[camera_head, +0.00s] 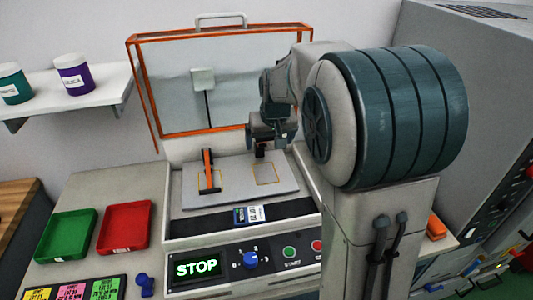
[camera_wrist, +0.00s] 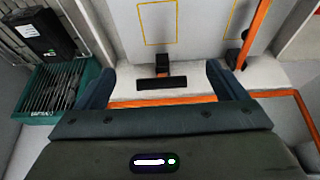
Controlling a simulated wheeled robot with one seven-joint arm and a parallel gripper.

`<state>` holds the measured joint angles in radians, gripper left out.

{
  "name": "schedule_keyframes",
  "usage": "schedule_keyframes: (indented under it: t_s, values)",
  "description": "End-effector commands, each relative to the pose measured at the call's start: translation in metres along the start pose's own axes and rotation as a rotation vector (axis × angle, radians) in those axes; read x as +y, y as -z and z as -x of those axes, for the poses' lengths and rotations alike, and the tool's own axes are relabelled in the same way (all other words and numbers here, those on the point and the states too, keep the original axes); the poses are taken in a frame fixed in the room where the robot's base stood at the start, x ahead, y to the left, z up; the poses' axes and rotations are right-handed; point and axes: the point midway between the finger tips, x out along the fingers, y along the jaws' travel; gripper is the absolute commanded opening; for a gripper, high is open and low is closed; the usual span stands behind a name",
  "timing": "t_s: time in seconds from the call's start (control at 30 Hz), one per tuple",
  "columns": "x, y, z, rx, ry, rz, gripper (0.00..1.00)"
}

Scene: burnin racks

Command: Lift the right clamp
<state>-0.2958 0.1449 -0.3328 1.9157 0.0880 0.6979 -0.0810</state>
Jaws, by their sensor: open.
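The right clamp (camera_head: 261,151) is at the back of the grey plate (camera_head: 240,193), partly hidden by my gripper (camera_head: 268,138). In the wrist view, the right clamp (camera_wrist: 162,83) shows as a dark block and crossbar between my two fingers, with visible gaps on both sides. My gripper is open and empty, just over or around the clamp; the exact height is unclear. The left clamp (camera_head: 208,170), with an orange arm, lies over the plate's left yellow outline. It also shows at the right of the wrist view (camera_wrist: 255,33).
The raised clear lid (camera_head: 180,80) with its orange frame stands close behind the gripper. The front panel (camera_head: 240,262) has a STOP display and buttons. Red (camera_head: 125,226) and green (camera_head: 66,235) trays lie to the left. A grey cabinet (camera_head: 460,90) stands at the right.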

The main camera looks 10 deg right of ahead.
Motion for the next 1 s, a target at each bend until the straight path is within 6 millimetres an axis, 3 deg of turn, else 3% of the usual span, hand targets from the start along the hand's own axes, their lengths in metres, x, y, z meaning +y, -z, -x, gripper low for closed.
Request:
schedule_keyframes:
  t_s: [0.2, 0.4, 0.6, 0.87, 1.0]
  values:
    - [0.001, -0.001, -0.045, -0.005, -0.002, -0.001, 0.92]
    - [0.000, 0.000, -0.072, -0.002, 0.000, -0.001, 0.92]
    - [0.001, 0.000, -0.084, 0.000, 0.000, 0.000, 0.92]
    - [0.000, 0.000, -0.085, 0.001, 0.000, -0.001, 0.92]
    - [0.000, 0.000, -0.085, 0.001, 0.000, 0.000, 0.58]
